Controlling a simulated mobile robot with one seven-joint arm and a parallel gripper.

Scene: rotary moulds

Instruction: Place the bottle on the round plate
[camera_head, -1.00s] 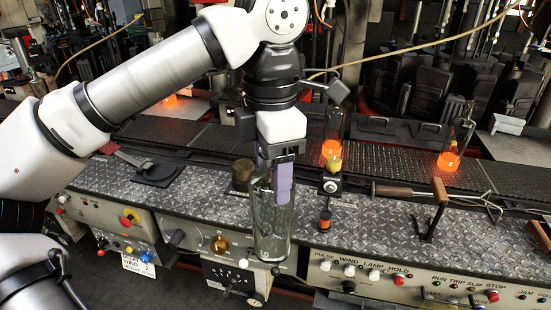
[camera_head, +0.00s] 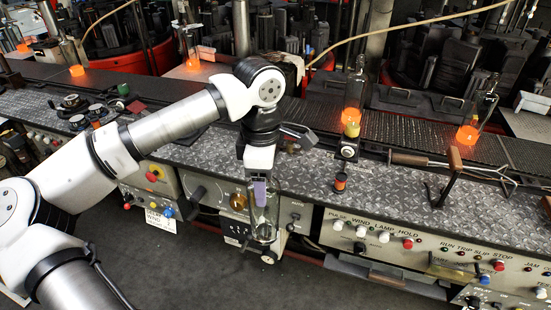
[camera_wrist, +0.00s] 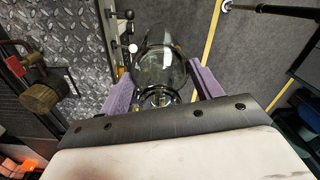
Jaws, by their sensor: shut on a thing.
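My gripper (camera_head: 260,193) has purple finger pads and is shut on a clear glass bottle (camera_head: 265,222). The bottle hangs below the fingers in front of the metal bench's front face, above the dark floor. In the wrist view the bottle (camera_wrist: 160,68) sits between the two purple fingers of my gripper (camera_wrist: 163,95), with its neck end nearest the wrist. I cannot make out the round plate for certain in either view.
A diamond-plate bench (camera_head: 400,197) runs across with control panels below it. Dark floor (camera_head: 230,285) in front is clear.

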